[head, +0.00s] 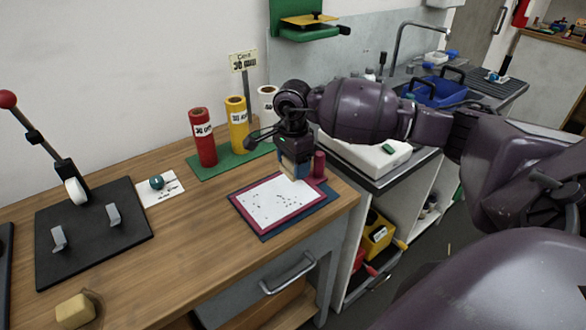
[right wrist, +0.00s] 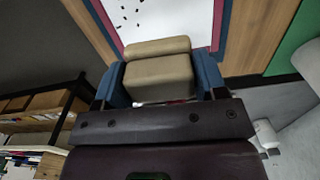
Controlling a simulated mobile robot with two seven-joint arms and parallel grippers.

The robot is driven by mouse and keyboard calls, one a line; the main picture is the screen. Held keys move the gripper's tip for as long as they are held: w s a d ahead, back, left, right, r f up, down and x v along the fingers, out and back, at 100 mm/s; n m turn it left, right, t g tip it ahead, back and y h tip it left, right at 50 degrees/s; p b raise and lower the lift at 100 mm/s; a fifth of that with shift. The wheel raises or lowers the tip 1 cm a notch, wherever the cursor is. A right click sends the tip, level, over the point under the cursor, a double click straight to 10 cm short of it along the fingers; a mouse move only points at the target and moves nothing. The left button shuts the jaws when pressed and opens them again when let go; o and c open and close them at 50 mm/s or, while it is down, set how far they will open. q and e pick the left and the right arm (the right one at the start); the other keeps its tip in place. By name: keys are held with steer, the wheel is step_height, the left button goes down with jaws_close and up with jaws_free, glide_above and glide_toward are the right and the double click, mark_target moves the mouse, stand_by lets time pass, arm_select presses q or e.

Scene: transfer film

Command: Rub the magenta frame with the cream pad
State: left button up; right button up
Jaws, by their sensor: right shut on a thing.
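The magenta frame (head: 292,218) lies on a dark blue board on the wooden bench, around a white sheet with several dark specks. Its edge also shows in the right wrist view (right wrist: 218,26). My right gripper (head: 296,168) is over the frame's far right part, pointing down. It is shut on the cream pad (right wrist: 158,76), which sits between its blue fingers in the right wrist view. The pad is over or on the sheet near one edge; I cannot tell whether it touches. My left gripper is not in view.
A dark red cylinder (head: 319,164) stands close beside my right gripper. Red (head: 202,138) and yellow (head: 237,125) rolls stand on a green mat behind. A black lever press (head: 120,230) is at left, with a yellowish block (head: 75,310) in front.

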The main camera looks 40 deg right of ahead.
step_height(320, 180, up, 2)
steer(key=shift+r+p, duration=0.2)
steer(key=shift+p, duration=0.15)
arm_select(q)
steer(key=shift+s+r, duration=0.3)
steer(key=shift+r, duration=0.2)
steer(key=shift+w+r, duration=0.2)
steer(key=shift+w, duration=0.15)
